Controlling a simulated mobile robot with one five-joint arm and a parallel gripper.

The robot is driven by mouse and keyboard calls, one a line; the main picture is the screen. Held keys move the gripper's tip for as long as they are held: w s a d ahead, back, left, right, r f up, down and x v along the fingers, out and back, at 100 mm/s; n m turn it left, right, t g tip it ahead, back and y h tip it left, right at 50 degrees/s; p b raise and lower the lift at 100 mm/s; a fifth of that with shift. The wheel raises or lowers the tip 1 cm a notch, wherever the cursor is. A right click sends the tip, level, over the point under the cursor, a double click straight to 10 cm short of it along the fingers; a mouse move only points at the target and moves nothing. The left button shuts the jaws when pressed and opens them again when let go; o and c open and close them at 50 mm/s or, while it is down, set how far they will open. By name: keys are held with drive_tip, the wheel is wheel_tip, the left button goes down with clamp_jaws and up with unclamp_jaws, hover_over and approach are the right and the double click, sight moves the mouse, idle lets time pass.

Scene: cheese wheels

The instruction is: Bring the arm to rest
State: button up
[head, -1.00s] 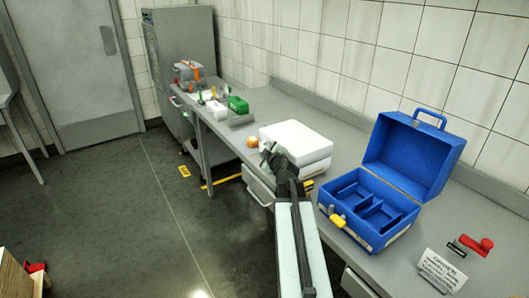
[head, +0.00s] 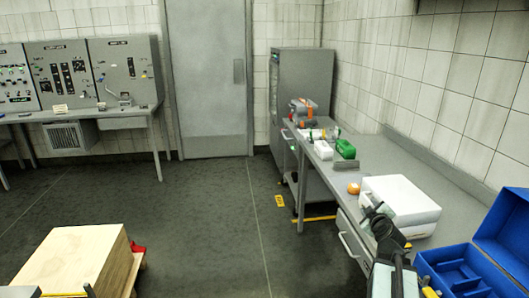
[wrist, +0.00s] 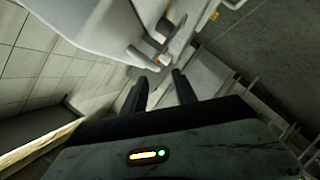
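My arm reaches up from the lower right of the head view, and my gripper (head: 374,212) is at its far end, in front of the white box on the bench. In the wrist view my gripper (wrist: 159,80) shows two dark fingers standing apart. No object shows between them, so it is open and empty. I cannot tell exactly how far it is from the bench edge.
The grey bench (head: 375,160) along the right wall bears a white box (head: 402,200), an orange ball (head: 354,188), a green block (head: 346,149) and an open blue case (head: 450,268). A wooden crate (head: 75,260) stands lower left. The middle floor is clear.

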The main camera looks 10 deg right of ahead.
drive_tip(key=w+a+f+n+g+y, duration=0.1)
drive_tip(key=w+a+n+y, duration=0.1)
drive_tip(key=a, duration=0.8)
drive_tip(key=w+a+f+n+y, duration=0.1)
drive_tip(key=w+a+f+y, duration=0.15)
drive_tip(key=a, duration=0.75)
drive_tip(key=w+a+f+n+g+y, duration=0.1)
drive_tip(key=w+a+n+y, duration=0.15)
drive_tip(key=a, duration=0.85)
drive_tip(key=s+a+f+m+g+y+p, duration=0.1)
drive_tip(key=s+a+f+g, duration=0.2)
drive_tip(key=a, duration=0.2)
drive_tip(key=s+a+f+m+g, duration=0.1)
drive_tip(key=s+a+f+g, duration=0.1)
drive_tip(key=s+a+f, duration=0.3)
drive_tip(key=s+d+f+m+g+h, duration=0.1)
drive_tip(key=s+f+m+g, duration=0.1)
drive_tip(key=s+m, duration=0.3)
drive_tip(key=s+d+f+m+g+h, duration=0.1)
drive_tip(key=s+d+f+m+g, duration=0.1)
drive_tip(key=s+m+g, duration=0.2)
drive_tip(key=s+g, duration=0.1)
drive_tip(key=s, duration=0.2)
drive_tip(key=shift+m+h, duration=0.35)
drive_tip(key=shift+h, duration=0.05)
drive_tip(key=shift+s+a, duration=0.1)
